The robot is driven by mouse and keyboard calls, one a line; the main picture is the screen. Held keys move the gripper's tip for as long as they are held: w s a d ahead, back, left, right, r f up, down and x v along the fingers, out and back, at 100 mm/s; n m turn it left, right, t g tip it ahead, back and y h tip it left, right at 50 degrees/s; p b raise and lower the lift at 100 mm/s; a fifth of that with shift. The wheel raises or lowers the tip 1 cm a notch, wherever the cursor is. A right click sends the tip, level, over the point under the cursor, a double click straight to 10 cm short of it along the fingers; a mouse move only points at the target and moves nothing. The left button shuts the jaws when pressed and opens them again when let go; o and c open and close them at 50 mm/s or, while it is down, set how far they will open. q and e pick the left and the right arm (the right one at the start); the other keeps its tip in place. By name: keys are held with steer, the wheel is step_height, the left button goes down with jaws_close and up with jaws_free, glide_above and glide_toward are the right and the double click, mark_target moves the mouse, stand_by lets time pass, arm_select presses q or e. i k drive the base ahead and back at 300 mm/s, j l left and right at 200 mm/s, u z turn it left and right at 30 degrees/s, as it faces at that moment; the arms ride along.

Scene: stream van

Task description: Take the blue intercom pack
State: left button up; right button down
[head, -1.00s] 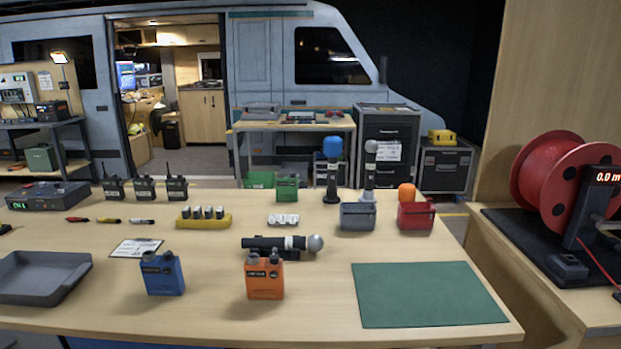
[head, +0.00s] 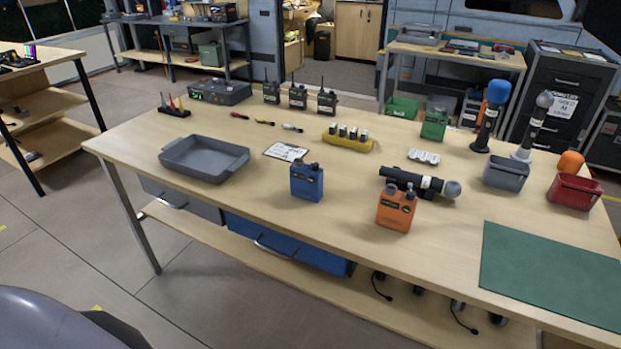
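The blue intercom pack (head: 307,182) stands upright on the wooden table (head: 255,218) in the head view, near the table's front edge. It has dark knobs on top and a dark label on its front. An orange pack (head: 396,210) of similar shape stands to its right, apart from it. Neither of my grippers is in view, so nothing is seen touching the blue pack.
A grey tray (head: 204,158) lies left of the blue pack, and a white card (head: 286,152) lies just behind it. A microphone (head: 420,183) lies behind the orange pack. A green mat (head: 550,270) covers the right front. Blue drawer (head: 275,247) hangs below the tabletop.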

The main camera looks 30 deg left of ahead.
mark_target(300, 171)
steer(key=j+z, duration=0.2)
steer(key=j, duration=0.65)
steer(key=j+z, duration=0.2)
steer(key=j, duration=0.6)
steer(key=k, duration=0.05)
